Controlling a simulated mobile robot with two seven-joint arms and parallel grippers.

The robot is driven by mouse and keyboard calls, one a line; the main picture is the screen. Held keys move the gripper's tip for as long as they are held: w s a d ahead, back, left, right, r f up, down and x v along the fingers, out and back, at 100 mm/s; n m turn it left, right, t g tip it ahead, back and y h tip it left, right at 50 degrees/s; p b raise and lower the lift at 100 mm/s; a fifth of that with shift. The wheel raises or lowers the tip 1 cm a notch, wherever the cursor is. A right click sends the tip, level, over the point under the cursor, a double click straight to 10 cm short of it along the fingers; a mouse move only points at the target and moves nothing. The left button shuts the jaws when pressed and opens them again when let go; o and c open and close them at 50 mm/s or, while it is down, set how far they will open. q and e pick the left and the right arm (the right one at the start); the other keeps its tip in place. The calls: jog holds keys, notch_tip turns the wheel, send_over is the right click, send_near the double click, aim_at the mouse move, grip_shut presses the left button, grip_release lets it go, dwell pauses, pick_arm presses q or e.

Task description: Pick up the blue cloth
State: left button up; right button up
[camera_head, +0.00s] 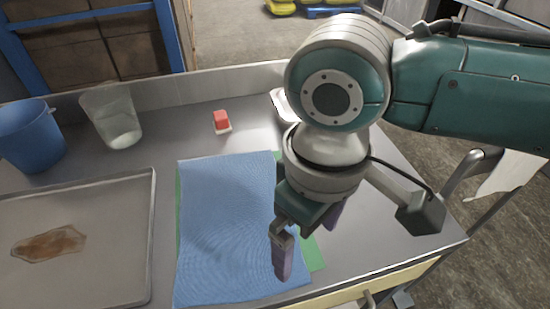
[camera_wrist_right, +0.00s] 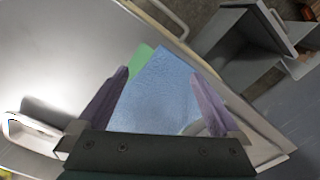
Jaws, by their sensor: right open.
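The blue cloth (camera_head: 225,215) lies flat on the metal table, on top of a green cloth (camera_head: 314,255) whose edges show at its left and right sides. My right gripper (camera_head: 305,245) is above the right part of the blue cloth, pointing down, with purple fingers. In the right wrist view the fingers are apart, and the blue cloth (camera_wrist_right: 160,92) shows between them with nothing gripped. A strip of the green cloth (camera_wrist_right: 140,60) shows beside it. I cannot tell the exact height of the fingertips over the cloth. My left gripper is not in view.
A metal tray (camera_head: 120,200) with a brown stain lies at the left. A blue bucket (camera_head: 32,140), a clear container (camera_head: 112,118) and a red-and-white block (camera_head: 222,121) stand toward the back. A white object (camera_head: 281,104) is partly hidden behind my right arm.

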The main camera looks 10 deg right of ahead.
jog(key=b, duration=0.7)
send_over(302, 274)
notch_tip(302, 274, down, 6)
jog(key=shift+f, duration=0.2)
jog(key=shift+f+p, duration=0.3)
jog(key=shift+f, duration=0.7)
jog(key=shift+c, duration=1)
jog(key=shift+c, duration=1.1)
